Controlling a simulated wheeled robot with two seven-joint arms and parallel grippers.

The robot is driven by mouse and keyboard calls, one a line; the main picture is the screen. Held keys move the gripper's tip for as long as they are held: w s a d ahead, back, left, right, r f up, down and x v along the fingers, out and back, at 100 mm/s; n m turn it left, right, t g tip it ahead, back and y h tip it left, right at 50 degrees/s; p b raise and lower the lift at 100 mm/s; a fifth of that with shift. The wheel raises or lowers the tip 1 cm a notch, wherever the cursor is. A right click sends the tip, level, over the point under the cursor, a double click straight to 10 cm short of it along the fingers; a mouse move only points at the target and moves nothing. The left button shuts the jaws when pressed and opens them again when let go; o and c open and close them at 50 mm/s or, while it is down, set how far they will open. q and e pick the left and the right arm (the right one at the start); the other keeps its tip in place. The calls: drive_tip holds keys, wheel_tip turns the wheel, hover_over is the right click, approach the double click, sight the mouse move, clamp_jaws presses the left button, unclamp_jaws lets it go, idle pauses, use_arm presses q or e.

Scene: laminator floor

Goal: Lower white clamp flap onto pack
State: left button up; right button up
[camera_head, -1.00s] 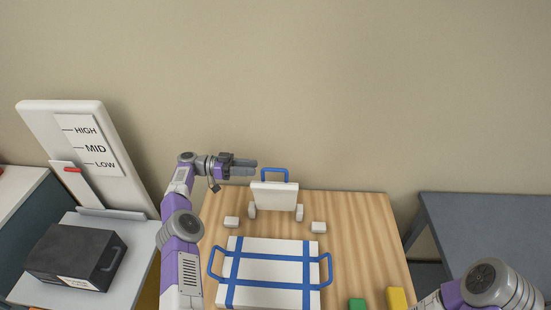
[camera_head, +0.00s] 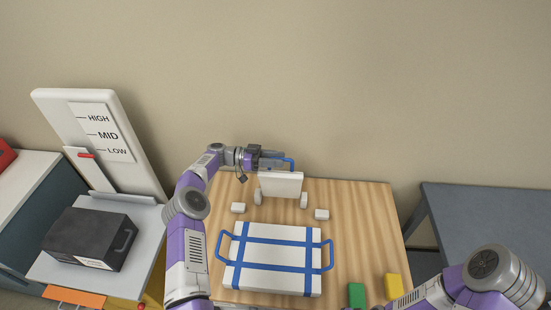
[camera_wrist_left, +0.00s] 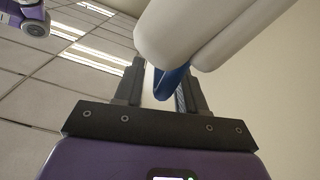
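The white clamp flap (camera_head: 281,185) stands raised at the back of the wooden table, with a blue handle (camera_head: 288,161) on its top edge. The flat white pack (camera_head: 272,261), crossed by blue straps with a loop at each side, lies in front of it. My left gripper (camera_head: 275,163) is at the handle. In the left wrist view, the blue handle (camera_wrist_left: 171,82) shows between the fingers of my left gripper (camera_wrist_left: 160,85), which stand apart; the white flap (camera_wrist_left: 205,30) is close beyond. My right gripper is out of view; only its arm shows at bottom right.
Small white blocks (camera_head: 238,208) (camera_head: 322,214) flank the flap's hinge posts. A green block (camera_head: 356,295) and a yellow block (camera_head: 394,286) lie at the front right. A black box (camera_head: 90,239) sits left, below a HIGH/MID/LOW board (camera_head: 105,130). A grey table (camera_head: 490,220) stands right.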

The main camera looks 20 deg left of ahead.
use_arm(q)
clamp_jaws()
drive_tip(key=shift+s, duration=0.15)
drive_tip(key=shift+s+d+f+m, duration=0.15)
drive_tip(key=shift+s+m, duration=0.1)
drive_tip(key=shift+s, duration=0.25)
drive_tip(key=shift+s+d+f+m, duration=0.1)
drive_tip(key=shift+s+m, duration=0.15)
drive_tip(key=shift+s, duration=0.25)
drive_tip(key=s+d+f+m+b, duration=0.3)
drive_tip(key=s+f+b, duration=0.4)
drive_tip(key=s, duration=0.6)
drive_tip(key=shift+d+f, duration=0.35)
drive_tip(key=shift+d, duration=0.05)
unclamp_jaws()
